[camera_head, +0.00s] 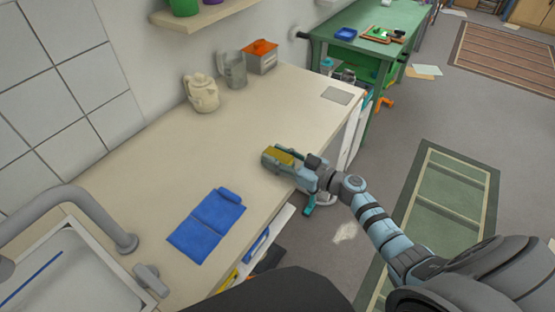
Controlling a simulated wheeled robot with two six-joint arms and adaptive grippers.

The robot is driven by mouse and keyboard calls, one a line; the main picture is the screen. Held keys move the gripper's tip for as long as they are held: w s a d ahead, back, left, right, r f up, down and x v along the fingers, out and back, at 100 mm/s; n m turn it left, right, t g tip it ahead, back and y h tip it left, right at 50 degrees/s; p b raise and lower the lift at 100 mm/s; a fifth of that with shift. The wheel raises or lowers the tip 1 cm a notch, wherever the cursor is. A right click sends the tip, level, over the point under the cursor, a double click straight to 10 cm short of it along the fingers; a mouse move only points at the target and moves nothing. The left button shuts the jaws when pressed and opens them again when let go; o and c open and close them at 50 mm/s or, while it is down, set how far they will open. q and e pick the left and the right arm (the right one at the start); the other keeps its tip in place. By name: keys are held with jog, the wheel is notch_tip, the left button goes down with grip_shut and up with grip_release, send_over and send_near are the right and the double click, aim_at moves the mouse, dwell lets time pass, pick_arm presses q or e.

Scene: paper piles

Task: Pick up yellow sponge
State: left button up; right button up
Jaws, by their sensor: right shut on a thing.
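The yellow sponge (278,155) is between the fingers of my right gripper (274,158), over the right part of the beige counter (150,150). My right gripper is shut on the sponge. The fingers hide part of it, and I cannot tell whether it touches the counter. My left gripper is not in view.
A blue cloth (206,226) lies on the counter near the sink (75,270) and its grey faucet (95,210). The counter's middle is clear.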

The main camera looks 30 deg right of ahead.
notch_tip(320, 180, up, 25)
jog(key=p, duration=1.3)
jog(key=s+a+r+n+g+y, duration=0.2)
jog(key=s+a+r, duration=0.1)
jog(key=s, duration=0.4)
jog(key=s+a+r+n+g+y, duration=0.2)
jog(key=s+a+r+y, duration=0.1)
jog(key=s, duration=0.4)
jog(key=m+t+h, duration=0.4)
jog(key=h, duration=0.1)
send_over(278, 156)
notch_tip(278, 156, down, 11)
